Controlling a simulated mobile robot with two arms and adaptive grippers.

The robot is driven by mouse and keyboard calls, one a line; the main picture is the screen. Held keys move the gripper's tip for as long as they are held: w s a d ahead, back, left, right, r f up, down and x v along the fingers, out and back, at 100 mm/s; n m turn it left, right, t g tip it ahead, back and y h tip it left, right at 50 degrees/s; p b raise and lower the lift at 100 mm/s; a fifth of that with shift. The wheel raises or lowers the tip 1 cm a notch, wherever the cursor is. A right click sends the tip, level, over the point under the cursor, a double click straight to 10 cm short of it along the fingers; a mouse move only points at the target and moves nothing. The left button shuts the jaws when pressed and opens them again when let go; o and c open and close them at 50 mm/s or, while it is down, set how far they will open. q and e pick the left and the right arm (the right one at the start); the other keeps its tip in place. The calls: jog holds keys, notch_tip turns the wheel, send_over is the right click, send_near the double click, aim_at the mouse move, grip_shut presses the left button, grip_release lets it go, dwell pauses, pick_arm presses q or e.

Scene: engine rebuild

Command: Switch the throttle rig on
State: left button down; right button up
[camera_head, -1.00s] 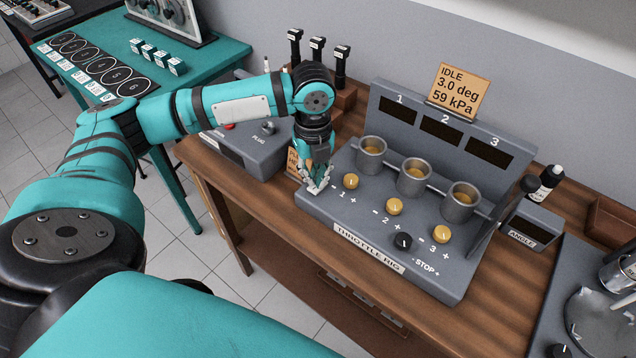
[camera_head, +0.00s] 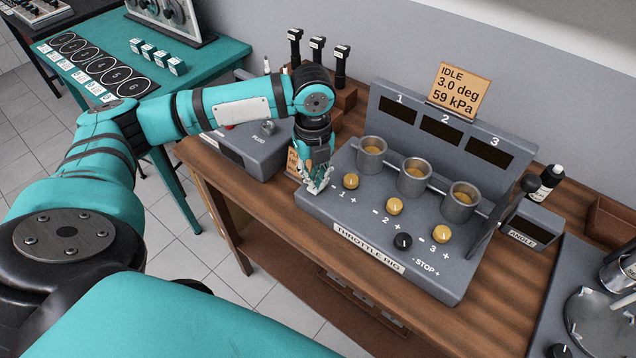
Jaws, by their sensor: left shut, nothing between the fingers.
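The throttle rig (camera_head: 455,282) is a grey console on the wooden bench. It has three dark display windows marked 1, 2 and 3, three metal cups, yellow knobs and a black knob (camera_head: 403,241) near the STOP label. The displays look dark. My left gripper (camera_head: 318,188) is shut and empty, pointing down at the left end of the rig, left of the yellow knob 1 (camera_head: 351,181). It covers that corner, so any switch there is hidden. I cannot tell whether the fingertips touch the rig. My right gripper is not in view.
A grey box marked PLUG (camera_head: 262,150) stands left of the rig. A card reading IDLE, 3.0 deg, 59 kPa (camera_head: 459,92) stands on top of the rig. An ANGLE box (camera_head: 532,228) and a dark bottle (camera_head: 546,184) are at the right.

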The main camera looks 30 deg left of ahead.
aim_at(314, 188)
pick_arm(q)
jog(key=shift+s+f, duration=0.1)
jog(key=shift+f, duration=1)
dwell(0.3)
jog(key=shift+r+p, duration=0.65)
jog(key=shift+r, duration=0.05)
notch_tip(314, 188, up, 6)
jog(key=p, duration=0.7)
jog(key=shift+f, duration=0.1)
jog(key=shift+f, duration=0.1)
